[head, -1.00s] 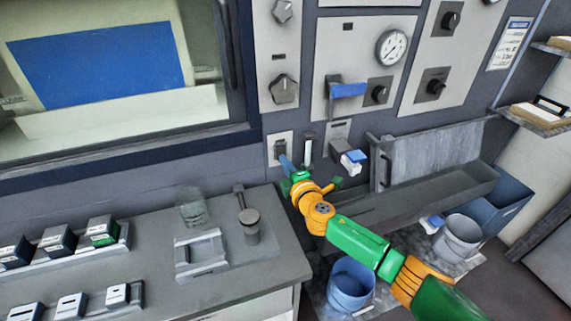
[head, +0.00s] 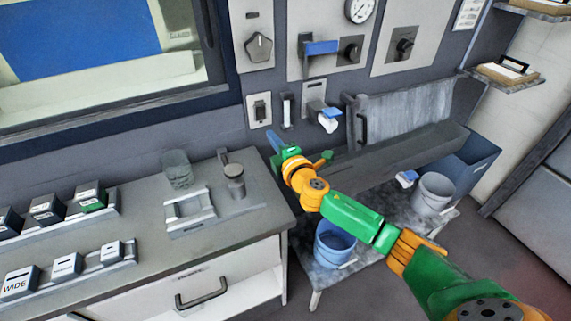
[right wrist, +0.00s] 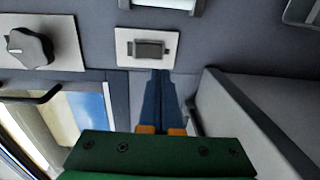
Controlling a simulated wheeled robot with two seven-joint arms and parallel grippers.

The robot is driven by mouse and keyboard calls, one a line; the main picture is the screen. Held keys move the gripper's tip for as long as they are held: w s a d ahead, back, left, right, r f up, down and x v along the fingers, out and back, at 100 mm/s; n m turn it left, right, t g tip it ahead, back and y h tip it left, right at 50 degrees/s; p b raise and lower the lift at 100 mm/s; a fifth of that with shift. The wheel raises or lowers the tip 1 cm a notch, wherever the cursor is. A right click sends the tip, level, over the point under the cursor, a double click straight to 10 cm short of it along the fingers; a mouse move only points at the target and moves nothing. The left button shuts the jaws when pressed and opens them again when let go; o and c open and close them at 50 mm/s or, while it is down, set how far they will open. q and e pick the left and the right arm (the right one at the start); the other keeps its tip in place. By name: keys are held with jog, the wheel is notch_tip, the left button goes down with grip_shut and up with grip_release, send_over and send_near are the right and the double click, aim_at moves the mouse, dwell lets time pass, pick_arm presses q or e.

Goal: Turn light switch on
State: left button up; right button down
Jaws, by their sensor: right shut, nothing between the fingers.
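The light switch (head: 259,110) is a dark rocker on a pale plate on the grey wall panel, below a large dark knob. It also shows in the right wrist view, near the top middle (right wrist: 148,49). My right gripper (head: 272,138) is shut and empty, its blue fingers together. In the head view its tips are just below the plate's lower edge. In the right wrist view the fingertips (right wrist: 159,75) point at the plate's edge, and the rocker is uncovered. I cannot tell whether the tips touch the wall. My left gripper is out of view.
A roll holder (head: 325,118) and a slim bracket (head: 287,111) are right of the switch. A counter (head: 140,215) with a glass jar (head: 177,170) stands below left.

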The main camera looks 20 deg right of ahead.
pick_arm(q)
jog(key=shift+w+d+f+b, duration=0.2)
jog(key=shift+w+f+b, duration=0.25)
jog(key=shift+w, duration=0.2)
pick_arm(e)
jog(key=s+f, duration=0.1)
jog(key=s, duration=0.5)
jog(key=shift+s+d+f, duration=0.15)
jog(key=shift+d+f, duration=0.25)
jog(key=shift+d, duration=0.05)
